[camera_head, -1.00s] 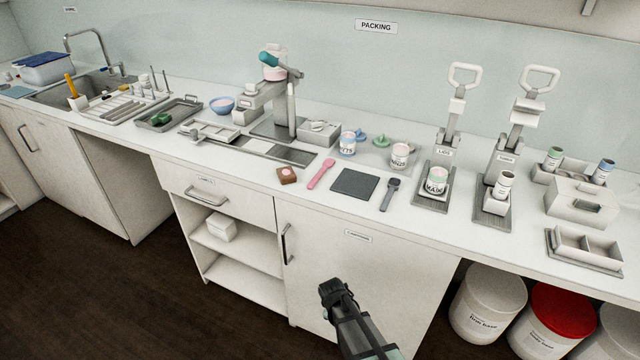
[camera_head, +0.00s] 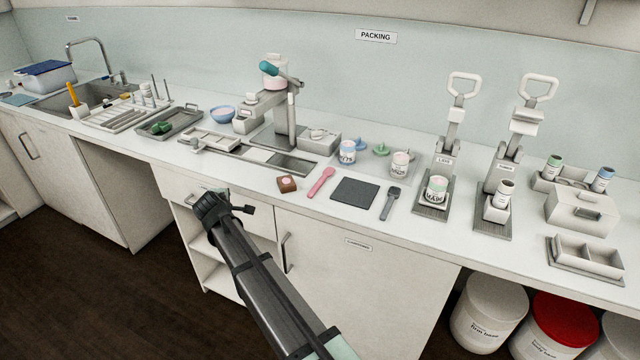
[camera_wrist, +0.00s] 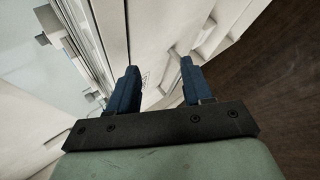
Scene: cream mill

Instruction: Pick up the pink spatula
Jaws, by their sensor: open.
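The pink spatula (camera_head: 321,182) lies on the white counter near its front edge, between a small brown block with a pink top and a dark square mat. My gripper (camera_head: 212,204) is in front of the counter's front edge, to the left of the spatula and apart from it. In the wrist view my gripper (camera_wrist: 158,88) shows two blue fingers spread apart with nothing between them. The wrist view does not clearly show the spatula.
The brown block (camera_head: 288,184) sits just left of the spatula, and the dark mat (camera_head: 355,193) just right. A dark grey spatula (camera_head: 391,203) lies beyond the mat. A press stand (camera_head: 290,120) and jars (camera_head: 348,152) stand behind. Drawer and cabinet fronts lie below the counter.

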